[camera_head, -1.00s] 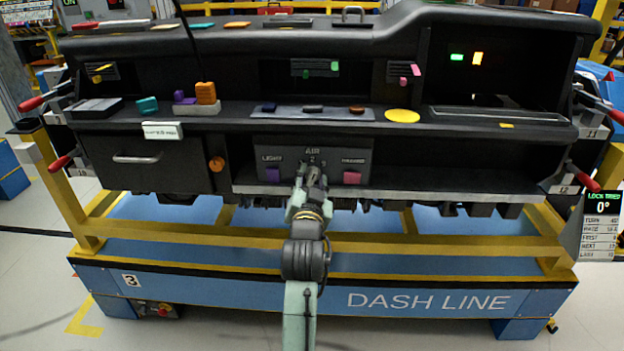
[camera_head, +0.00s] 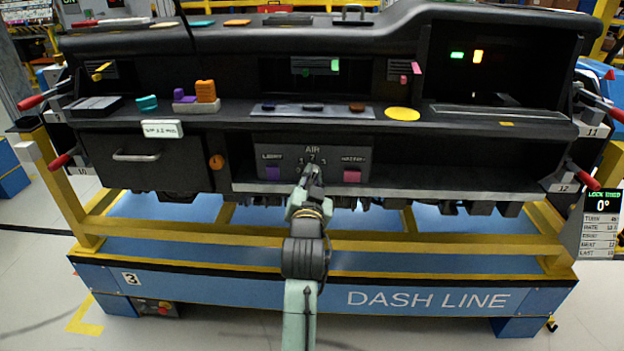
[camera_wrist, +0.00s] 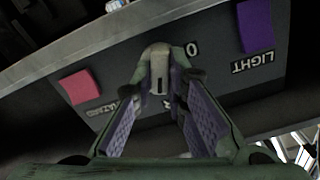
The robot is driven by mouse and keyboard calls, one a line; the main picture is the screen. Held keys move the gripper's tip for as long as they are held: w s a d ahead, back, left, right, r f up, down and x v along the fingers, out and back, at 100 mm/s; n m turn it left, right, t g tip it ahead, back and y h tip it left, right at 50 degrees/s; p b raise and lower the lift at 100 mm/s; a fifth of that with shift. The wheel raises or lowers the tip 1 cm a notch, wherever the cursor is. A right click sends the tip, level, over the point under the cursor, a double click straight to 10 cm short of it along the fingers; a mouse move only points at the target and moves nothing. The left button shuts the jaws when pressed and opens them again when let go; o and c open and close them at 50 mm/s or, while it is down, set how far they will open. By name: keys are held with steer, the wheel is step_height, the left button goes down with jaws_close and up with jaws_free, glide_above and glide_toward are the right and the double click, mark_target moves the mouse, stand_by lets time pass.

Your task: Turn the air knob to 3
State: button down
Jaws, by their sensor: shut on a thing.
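In the wrist view the panel appears upside down, with a 0 beside the knob. My gripper (camera_head: 312,172) reaches up to the knob from the front. In the wrist view its purple-padded fingers converge at the tips and are shut on the knob. My gripper hides most of the knob in the head view, and I cannot read its exact setting.
The purple LIGHT button (camera_head: 272,174) sits left of the knob and the pink HAZARD button (camera_head: 352,176) right of it. A grey ledge (camera_head: 420,195) runs just below the panel. A yellow rail (camera_head: 180,232) crosses lower down.

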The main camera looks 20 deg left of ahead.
steer(key=m+b, duration=0.2)
steer(key=shift+d+f+m, duration=0.1)
steer(key=shift+f+m, duration=0.1)
steer(key=shift+m, duration=0.2)
steer(key=shift+r+m+b, duration=0.15)
steer(key=shift+m+b, duration=0.4)
steer(key=shift+m, duration=0.55)
steer(key=c, duration=1.6)
jaws_free()
steer(key=shift+s, duration=0.1)
steer(key=v, duration=0.7)
steer(key=shift+s, duration=0.2)
